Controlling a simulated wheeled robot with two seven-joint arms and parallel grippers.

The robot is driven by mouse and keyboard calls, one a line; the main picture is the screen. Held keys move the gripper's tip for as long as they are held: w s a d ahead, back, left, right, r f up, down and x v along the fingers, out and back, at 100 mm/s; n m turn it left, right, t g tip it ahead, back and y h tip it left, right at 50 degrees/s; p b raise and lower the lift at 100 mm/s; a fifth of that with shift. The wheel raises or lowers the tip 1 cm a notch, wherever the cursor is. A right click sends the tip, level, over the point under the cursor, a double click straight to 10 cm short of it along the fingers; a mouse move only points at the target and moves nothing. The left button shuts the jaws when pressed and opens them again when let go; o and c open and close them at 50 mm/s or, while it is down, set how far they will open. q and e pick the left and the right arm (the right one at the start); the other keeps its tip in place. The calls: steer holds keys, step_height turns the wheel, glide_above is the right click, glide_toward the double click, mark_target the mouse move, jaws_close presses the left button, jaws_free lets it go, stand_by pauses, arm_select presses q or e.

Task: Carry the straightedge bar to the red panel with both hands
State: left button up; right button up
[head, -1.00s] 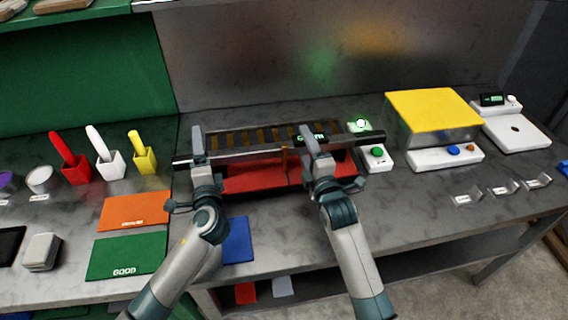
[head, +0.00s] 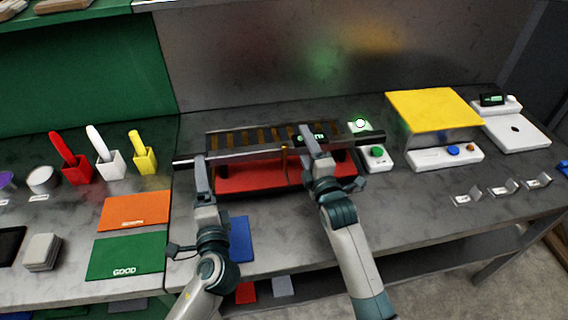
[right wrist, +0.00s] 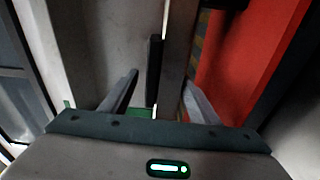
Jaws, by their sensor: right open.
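The long grey straightedge bar (head: 245,153) with dark ends lies across the positioner, along the back edge of the red panel (head: 255,178). My right gripper (head: 312,140) is over the right part of the bar. In the right wrist view its open fingers (right wrist: 160,95) stand on either side of the bar (right wrist: 178,45), with the red panel (right wrist: 245,55) to the right. My left gripper (head: 201,170) is at the bar's left part, on the near side; its jaw opening cannot be made out.
A slotted rack (head: 250,135) is behind the bar. A white box with a green button (head: 377,153) stands close to the bar's right end. A yellow-topped device (head: 433,108) is farther right. Orange (head: 135,210) and green (head: 128,255) mats lie at left.

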steer(key=o, duration=0.4)
steer(key=shift+s, duration=0.15)
steer(key=v, duration=1.1)
steer(key=shift+s+d, duration=0.15)
steer(key=shift+s, duration=0.2)
steer(key=shift+r, duration=0.1)
